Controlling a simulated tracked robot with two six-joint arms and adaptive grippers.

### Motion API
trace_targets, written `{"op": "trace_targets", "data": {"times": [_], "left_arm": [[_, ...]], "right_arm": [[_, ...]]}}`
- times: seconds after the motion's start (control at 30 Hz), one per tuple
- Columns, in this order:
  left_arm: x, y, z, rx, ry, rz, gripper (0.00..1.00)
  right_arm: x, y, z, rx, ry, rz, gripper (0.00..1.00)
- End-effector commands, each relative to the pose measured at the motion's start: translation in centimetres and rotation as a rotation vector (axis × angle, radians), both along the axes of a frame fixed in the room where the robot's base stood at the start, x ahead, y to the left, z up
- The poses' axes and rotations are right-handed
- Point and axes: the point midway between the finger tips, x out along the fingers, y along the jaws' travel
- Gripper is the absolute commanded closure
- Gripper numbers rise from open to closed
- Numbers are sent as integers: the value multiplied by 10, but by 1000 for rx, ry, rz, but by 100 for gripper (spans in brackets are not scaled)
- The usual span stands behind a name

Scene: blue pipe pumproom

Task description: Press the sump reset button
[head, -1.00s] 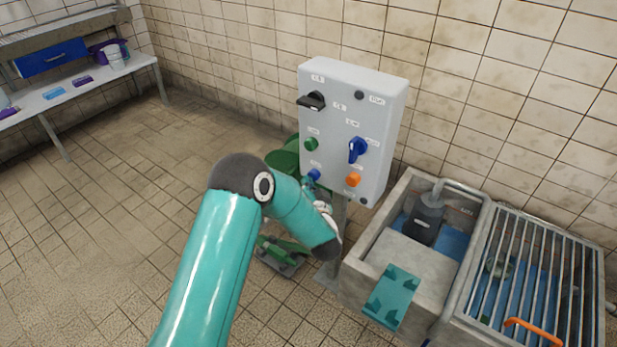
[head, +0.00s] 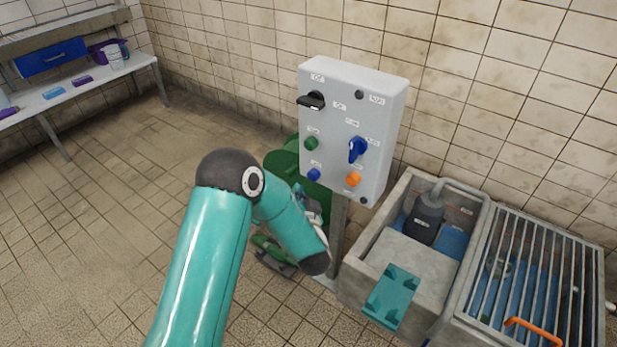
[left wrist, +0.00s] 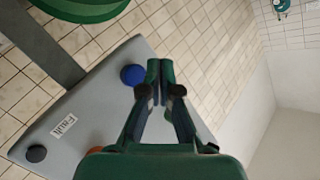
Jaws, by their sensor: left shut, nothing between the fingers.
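A grey control panel (head: 340,125) stands on a post, with a green button (head: 311,143), a blue button (head: 313,174) and an orange button (head: 353,179). Their labels are too small to read in the head view, so I cannot tell which is the sump reset. My left gripper (left wrist: 160,70) is shut and empty. In the left wrist view its fingertips appear beside the blue button (left wrist: 133,75), apart from it in the picture. In the head view my own arm mostly hides this gripper, below the panel. My right gripper is not in view.
A black selector (head: 312,100) and a blue selector (head: 357,149) stick out from the panel. Green equipment (head: 283,165) stands behind the post. A concrete sump (head: 410,255) and a barred grate (head: 535,260) are at right. The left floor is clear.

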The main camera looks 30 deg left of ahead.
Motion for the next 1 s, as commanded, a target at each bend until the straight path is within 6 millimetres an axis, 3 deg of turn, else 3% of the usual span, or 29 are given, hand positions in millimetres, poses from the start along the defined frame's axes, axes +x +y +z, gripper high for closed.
{"op": "trace_targets", "data": {"times": [0.3, 1.0], "left_arm": [[-23, 2, 0, 0, 0, -1, 100], [-23, 2, 0, 0, 0, -1, 100]], "right_arm": [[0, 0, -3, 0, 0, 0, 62], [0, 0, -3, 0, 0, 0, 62]]}}
